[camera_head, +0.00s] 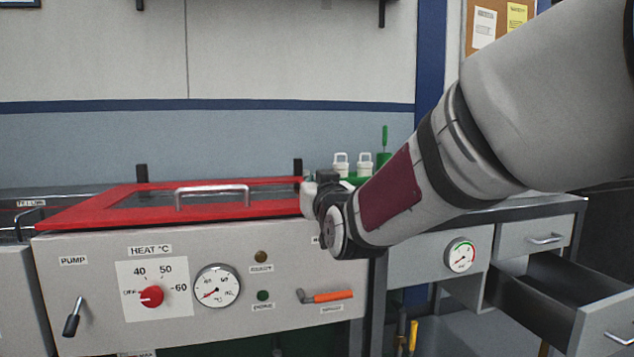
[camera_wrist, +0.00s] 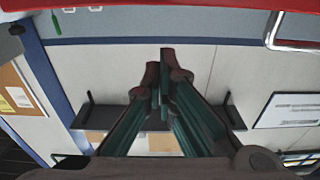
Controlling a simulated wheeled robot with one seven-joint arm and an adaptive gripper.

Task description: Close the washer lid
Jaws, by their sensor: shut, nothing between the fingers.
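The washer lid (camera_head: 120,207), a red frame around a dark pane, lies low and looks flat across the top of the washer (camera_head: 110,250). Its metal handle (camera_head: 212,190) stands up near the front. I see no clear gap under the front edge. In the wrist view the lid's red edge (camera_wrist: 180,4) crosses the top, with the handle (camera_wrist: 292,46) at upper right. My gripper (camera_wrist: 165,58) is shut and empty there, its fingertips apart from the handle. In the head view my wrist is at the lid's right end, and the fingertips are hidden.
Right of the washer, a bench holds white bottles (camera_head: 341,164) and a green bottle (camera_head: 384,155). A drawer (camera_head: 560,293) stands open at lower right. The washer front has a red knob (camera_head: 151,296) and an orange-handled lever (camera_head: 330,296). The space over the lid's left part is clear.

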